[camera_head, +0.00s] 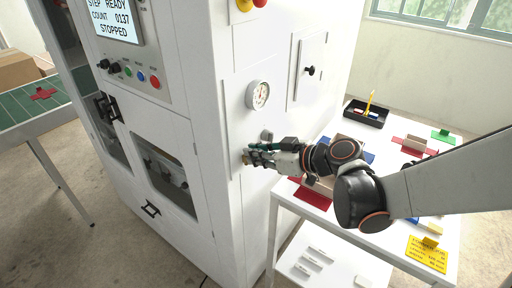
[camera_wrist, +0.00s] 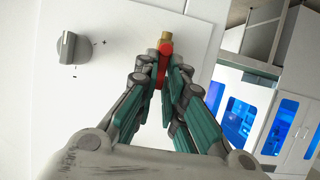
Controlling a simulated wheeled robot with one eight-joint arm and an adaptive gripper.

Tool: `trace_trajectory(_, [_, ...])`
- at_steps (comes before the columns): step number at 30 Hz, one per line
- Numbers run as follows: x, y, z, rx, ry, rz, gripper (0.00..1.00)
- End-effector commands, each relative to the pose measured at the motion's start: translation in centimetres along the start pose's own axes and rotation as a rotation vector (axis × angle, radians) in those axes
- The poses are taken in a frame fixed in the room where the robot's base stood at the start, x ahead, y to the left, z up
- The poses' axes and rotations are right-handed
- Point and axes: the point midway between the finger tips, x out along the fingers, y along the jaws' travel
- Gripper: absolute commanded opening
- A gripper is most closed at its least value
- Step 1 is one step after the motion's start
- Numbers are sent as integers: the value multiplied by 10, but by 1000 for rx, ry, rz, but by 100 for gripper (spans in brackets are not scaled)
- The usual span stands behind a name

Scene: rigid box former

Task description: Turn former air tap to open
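The air tap has a brass body (camera_wrist: 166,36) and a red lever (camera_wrist: 164,62) in the wrist view, on the white machine side panel. The lever points down the picture, towards my palm. My gripper (camera_wrist: 164,72) has its two fingertips drawn in close on either side of the lever, and they appear to hold it. The lever's lower end is partly hidden between the fingers. In the head view, my gripper (camera_head: 258,156) is at the panel below the gauge, and it covers most of the tap.
A grey knob (camera_wrist: 72,47) with plus and minus marks is left of the tap. A round pressure gauge (camera_head: 258,94) and a panel with a black switch (camera_head: 309,71) are above. A white table (camera_head: 289,199) with coloured parts and a black tray (camera_head: 366,114) stands under my arm.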

Motion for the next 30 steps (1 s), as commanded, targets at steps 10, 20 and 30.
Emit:
trace_trajectory(10, [0,0,0,1,0,0,29])
trace_trajectory(20, [-27,1,0,3,0,3,29])
trace_trajectory(30, [-69,0,0,2,0,1,29])
